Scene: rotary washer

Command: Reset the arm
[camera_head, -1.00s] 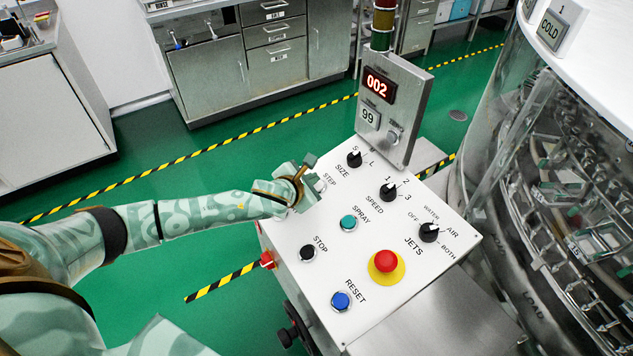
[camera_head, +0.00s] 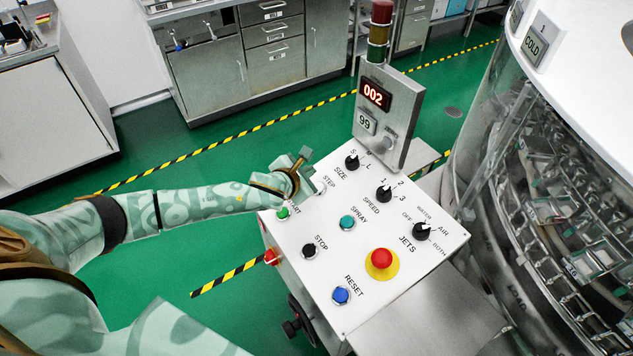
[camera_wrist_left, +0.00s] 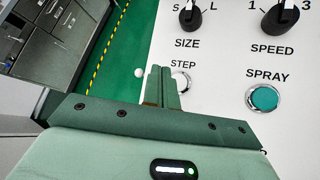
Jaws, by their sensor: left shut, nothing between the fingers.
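My left arm reaches in from the left in the head view. Its gripper (camera_head: 303,164) is at the upper left of the white control panel (camera_head: 375,255), near the STEP button (camera_head: 320,188). In the left wrist view the gripper (camera_wrist_left: 163,72) is shut and empty, its fingers beside the pale STEP button (camera_wrist_left: 181,82) and partly covering it. I cannot tell whether they touch it. The green START button (camera_head: 283,213) shows just below my wrist. My right gripper is not in view.
The panel carries the black STOP button (camera_head: 310,251), blue RESET button (camera_head: 341,295), teal SPRAY button (camera_head: 347,223), red emergency button (camera_head: 382,259) and several black knobs. A display (camera_head: 376,94) reads 002. The glass washer (camera_head: 545,200) stands right. Green floor lies left.

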